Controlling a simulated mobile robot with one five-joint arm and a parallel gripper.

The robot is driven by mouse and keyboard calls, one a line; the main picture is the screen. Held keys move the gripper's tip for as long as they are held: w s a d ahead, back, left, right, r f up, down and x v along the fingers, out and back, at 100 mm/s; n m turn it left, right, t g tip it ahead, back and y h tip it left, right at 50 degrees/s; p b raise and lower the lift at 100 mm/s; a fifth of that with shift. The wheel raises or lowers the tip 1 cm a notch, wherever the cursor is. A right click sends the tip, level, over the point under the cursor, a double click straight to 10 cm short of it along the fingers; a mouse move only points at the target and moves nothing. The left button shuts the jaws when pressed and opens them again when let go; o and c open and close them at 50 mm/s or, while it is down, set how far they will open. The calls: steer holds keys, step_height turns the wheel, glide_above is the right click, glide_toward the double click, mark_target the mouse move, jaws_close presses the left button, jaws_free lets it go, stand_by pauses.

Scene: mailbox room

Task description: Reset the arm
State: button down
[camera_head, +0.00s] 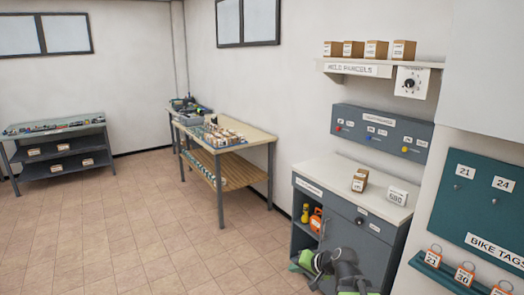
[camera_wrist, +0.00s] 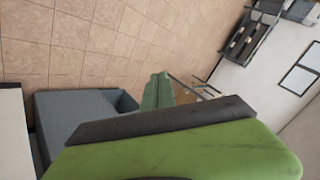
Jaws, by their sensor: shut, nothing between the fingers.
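My gripper fills the lower part of the wrist view (camera_wrist: 158,112). Its green fingers with a dark pad are shut, and no object shows between them. In the head view, my green and black arm is folded low at the bottom, in front of the grey cabinet (camera_head: 365,240). It hides the lower part of that cabinet. The fingertips cannot be made out clearly in the head view.
A small box (camera_head: 360,180) and a white block (camera_head: 397,196) stand on the cabinet. A wooden workbench (camera_head: 245,143) and a dark shelf table (camera_head: 60,150) stand farther back. A teal bike tag board (camera_head: 480,205) is at right. Tiled floor (camera_head: 130,235) is clear at left.

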steer(key=s+a+f+n+g+h, duration=0.3)
steer(key=s+f+g, duration=0.1)
steer(key=s+f, duration=0.25)
steer(key=s+d+f+g+h, duration=0.1)
steer(key=s+d+g+h, duration=0.2)
steer(key=s+d, duration=0.4)
steer(key=shift+s+d, duration=0.15)
steer(key=shift+d, duration=0.2)
